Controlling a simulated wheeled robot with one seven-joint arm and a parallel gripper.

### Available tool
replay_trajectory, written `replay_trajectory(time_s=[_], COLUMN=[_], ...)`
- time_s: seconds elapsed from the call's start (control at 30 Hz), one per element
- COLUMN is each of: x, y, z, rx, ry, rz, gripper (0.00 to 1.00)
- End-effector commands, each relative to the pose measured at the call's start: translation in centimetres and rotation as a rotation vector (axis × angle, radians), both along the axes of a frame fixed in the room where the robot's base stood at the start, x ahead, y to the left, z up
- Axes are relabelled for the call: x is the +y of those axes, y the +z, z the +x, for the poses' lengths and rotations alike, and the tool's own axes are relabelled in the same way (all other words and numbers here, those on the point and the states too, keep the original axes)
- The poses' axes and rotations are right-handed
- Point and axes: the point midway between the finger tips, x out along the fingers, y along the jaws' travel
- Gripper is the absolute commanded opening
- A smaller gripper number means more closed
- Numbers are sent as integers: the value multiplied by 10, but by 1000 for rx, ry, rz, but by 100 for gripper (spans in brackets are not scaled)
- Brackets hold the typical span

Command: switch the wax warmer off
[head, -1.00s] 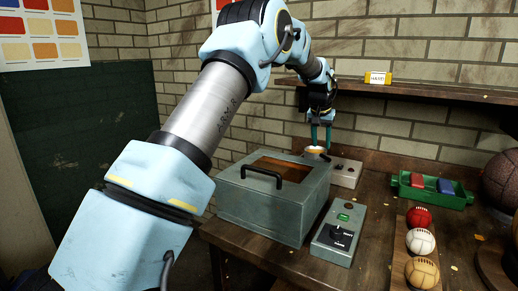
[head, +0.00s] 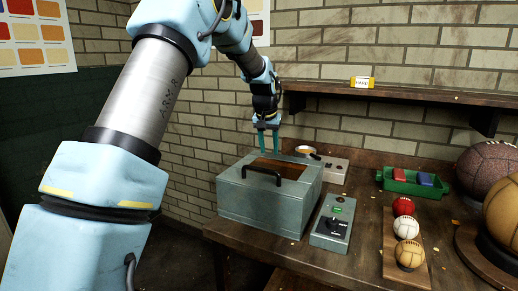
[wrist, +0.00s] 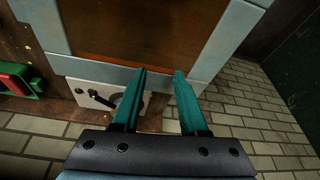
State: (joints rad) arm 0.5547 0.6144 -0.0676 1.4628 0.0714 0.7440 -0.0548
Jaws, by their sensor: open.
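The wax warmer appears to be the pale unit (head: 335,172) behind the grey box, with a round amber-topped pot (head: 306,150) at its left end. In the wrist view the warmer (wrist: 140,110) shows a black lever and a small dark red spot; a finger partly hides its round part. My gripper (head: 268,140) is open and empty, with teal fingers pointing down above the back of the grey box, left of the pot. In the wrist view my gripper (wrist: 160,75) has its fingertips apart over the box's edge.
The grey box (head: 262,213) with a brown window and black handle stands in front of the warmer. A control box (head: 333,240) with a green light and black knob is to its right. A green tray (head: 400,187), small balls and larger balls lie further right. A shelf (head: 400,93) hangs above.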

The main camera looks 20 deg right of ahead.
Motion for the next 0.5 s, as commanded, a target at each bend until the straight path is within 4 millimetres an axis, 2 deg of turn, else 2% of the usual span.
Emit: replay_trajectory(time_s=[0.2, 0.5], x=[15, 18], y=[1, 1], z=[-3, -3], rx=[7, 7], ry=[16, 19], rz=[4, 4], gripper=[42, 42])
